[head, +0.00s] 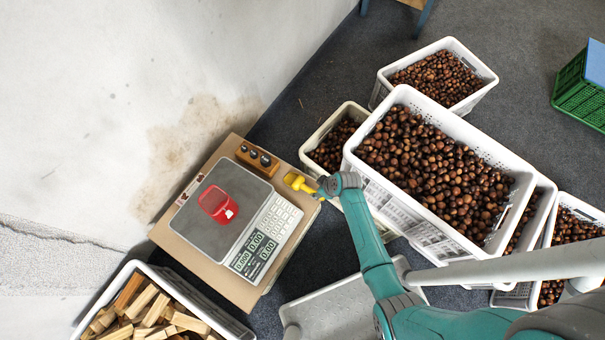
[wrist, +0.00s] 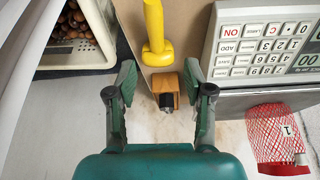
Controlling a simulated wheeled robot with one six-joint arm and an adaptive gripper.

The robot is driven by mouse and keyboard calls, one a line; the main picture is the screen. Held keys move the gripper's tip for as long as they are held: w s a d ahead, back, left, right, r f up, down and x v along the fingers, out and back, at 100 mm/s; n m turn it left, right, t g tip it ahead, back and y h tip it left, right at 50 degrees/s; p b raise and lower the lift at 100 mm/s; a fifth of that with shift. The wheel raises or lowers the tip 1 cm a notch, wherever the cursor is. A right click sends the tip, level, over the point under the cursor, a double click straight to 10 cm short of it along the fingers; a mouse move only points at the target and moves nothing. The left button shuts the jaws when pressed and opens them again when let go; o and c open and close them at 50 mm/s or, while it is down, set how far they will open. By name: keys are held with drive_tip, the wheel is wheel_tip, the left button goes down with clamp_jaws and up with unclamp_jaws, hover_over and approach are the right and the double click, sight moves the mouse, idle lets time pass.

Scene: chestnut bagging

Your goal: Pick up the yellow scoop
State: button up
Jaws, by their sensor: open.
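The yellow scoop (head: 298,182) lies at the upper right edge of the cardboard-coloured board, beside the scale. In the wrist view the yellow scoop (wrist: 154,30) shows a long handle running out of the top of the picture and a wider rounded end. My gripper (wrist: 160,72) is open, its two fingers spread to either side of the space in front of that rounded end. Nothing is held between them. In the head view my arm's end is just right of the scoop, and the fingers are mostly hidden.
The scale (head: 225,225) carries a red net bag (head: 217,203). A wooden block with dark weights (head: 257,158) sits above it, near my fingers in the wrist view (wrist: 166,88). A white crate of chestnuts (head: 350,175) stands close right. A firewood crate (head: 225,322) is lower left.

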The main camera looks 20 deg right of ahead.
sight(311, 191)
drive_tip(key=shift+w+d+f, duration=0.1)
drive_tip(key=shift+w, duration=0.25)
drive_tip(key=shift+w+f, duration=0.2)
drive_tip(key=shift+f, duration=0.1)
drive_tip(key=shift+x, duration=4.95)
drive_tip(key=shift+s+f, duration=0.2)
drive_tip(key=shift+f, duration=0.15)
clamp_jaws()
